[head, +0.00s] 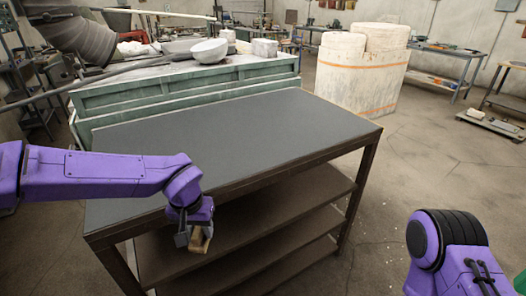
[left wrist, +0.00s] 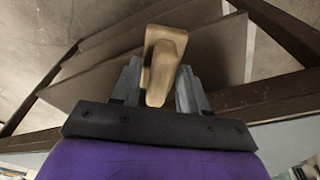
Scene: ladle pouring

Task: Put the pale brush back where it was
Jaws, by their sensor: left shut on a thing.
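A pale tan, wooden-looking object, which I take to be the pale brush (head: 198,240), is in my left gripper (head: 192,237). In the left wrist view the brush (left wrist: 162,62) sits between the two grey fingers of the left gripper (left wrist: 160,88), which are shut on it. In the head view the gripper points down at the near side of the dark-topped table (head: 235,130), by its front edge and in front of the shelves. Part of the brush is hidden by the fingers. My right arm shows at the lower right; its gripper is out of view.
The table top is bare. Open shelves (head: 270,215) lie under it. Behind it stands a green bench (head: 190,88) with a white bowl (head: 209,51) and other clutter. A large pale container (head: 358,85) stands at the back right. The floor to the right is mostly clear.

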